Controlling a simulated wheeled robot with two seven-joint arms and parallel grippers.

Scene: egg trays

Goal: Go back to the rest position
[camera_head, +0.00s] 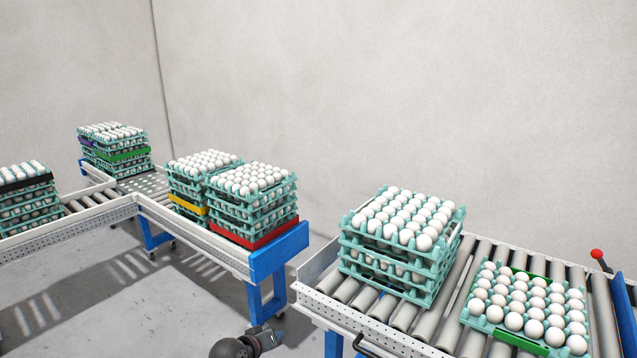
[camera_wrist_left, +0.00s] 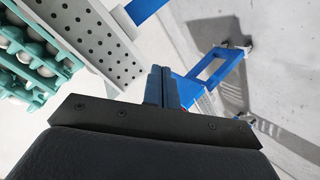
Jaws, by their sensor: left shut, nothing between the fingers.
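My left gripper (camera_head: 268,338) shows at the bottom edge of the head view, low in front of the blue conveyor end, with only part of my dark wrist in the picture. In the left wrist view its two fingers (camera_wrist_left: 162,88) are together with nothing between them. It is apart from the egg trays. A stack of teal egg trays (camera_head: 393,266) full of white eggs stands on the right roller conveyor. A single filled tray (camera_head: 479,323) with green strips lies to its right. My right gripper is not in view.
The right conveyor (camera_head: 332,309) and the left conveyor (camera_head: 205,249) have a floor gap between them. Tray stacks with red (camera_head: 268,236), yellow (camera_head: 188,205), green (camera_head: 122,155) and black (camera_head: 27,184) strips stand on the left line. A red-knobbed lever (camera_head: 597,254) is at the far right.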

